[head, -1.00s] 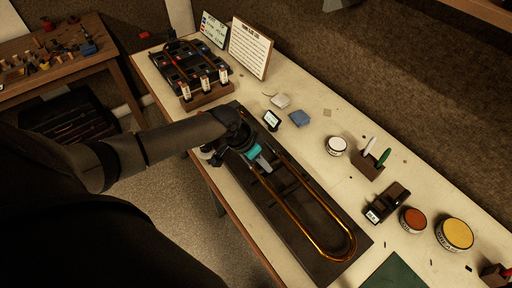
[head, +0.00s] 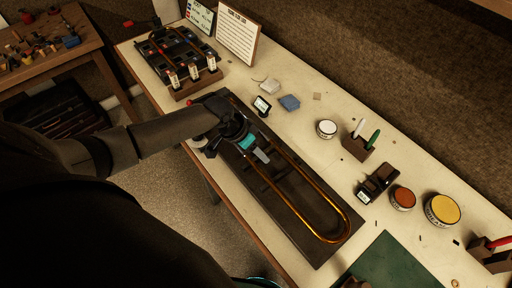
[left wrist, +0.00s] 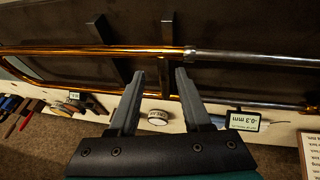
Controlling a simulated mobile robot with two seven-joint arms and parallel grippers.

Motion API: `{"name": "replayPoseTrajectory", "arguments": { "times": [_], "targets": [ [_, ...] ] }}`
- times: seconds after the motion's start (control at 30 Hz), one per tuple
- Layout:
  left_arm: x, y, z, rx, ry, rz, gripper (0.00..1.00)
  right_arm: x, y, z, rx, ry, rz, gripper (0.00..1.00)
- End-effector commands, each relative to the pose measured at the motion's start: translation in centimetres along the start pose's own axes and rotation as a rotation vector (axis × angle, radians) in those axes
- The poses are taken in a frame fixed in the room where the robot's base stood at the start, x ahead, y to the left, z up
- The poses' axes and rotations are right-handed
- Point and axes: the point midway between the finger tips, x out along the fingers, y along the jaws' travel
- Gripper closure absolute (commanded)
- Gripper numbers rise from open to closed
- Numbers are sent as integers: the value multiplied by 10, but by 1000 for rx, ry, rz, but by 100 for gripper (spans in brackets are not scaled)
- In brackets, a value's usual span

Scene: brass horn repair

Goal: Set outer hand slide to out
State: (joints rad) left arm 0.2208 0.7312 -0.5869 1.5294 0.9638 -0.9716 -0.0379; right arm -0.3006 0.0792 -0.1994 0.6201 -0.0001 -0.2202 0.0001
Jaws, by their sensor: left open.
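The outer hand slide (head: 347,226) is a long golden U-shaped tube on a dark tray (head: 325,258), its bend toward the lower right in the head view. In the left wrist view the slide's brass tube (left wrist: 100,51) runs across the upper part and meets a silver tube (left wrist: 250,59) at a collar. My left gripper (head: 263,157) is over the upper-left end of the slide and hides part of it. Its two fingers (left wrist: 160,72) are apart and empty in the left wrist view, with their tips just below the near tube. I cannot tell whether they touch it.
Brown (head: 403,198) and yellow (head: 443,210) tins are at right. A parts rack (head: 178,58) stands at the far left end. A green mat (head: 390,265) lies in front.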

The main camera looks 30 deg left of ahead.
Motion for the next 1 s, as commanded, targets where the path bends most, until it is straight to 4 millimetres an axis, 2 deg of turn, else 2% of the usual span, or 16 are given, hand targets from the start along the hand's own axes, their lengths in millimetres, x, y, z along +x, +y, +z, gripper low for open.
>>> {"name": "replayPoseTrajectory", "arguments": {
  "times": [0.13,0.27,0.7,0.83,1.0],
  "targets": [
    [-9,-1,0,0,0,-2,52,-2,0,0,0,0,0,50],
    [-27,-2,-1,3,1,-4,52,-4,0,-1,0,0,0,50],
    [-117,-1,0,2,-1,-3,52,-11,0,-1,0,1,0,50],
    [-136,0,1,2,-2,-1,52,-12,0,-1,-1,1,0,50],
    [-149,0,0,0,-1,1,52,-13,0,-2,-1,1,0,50]
  ]
}}
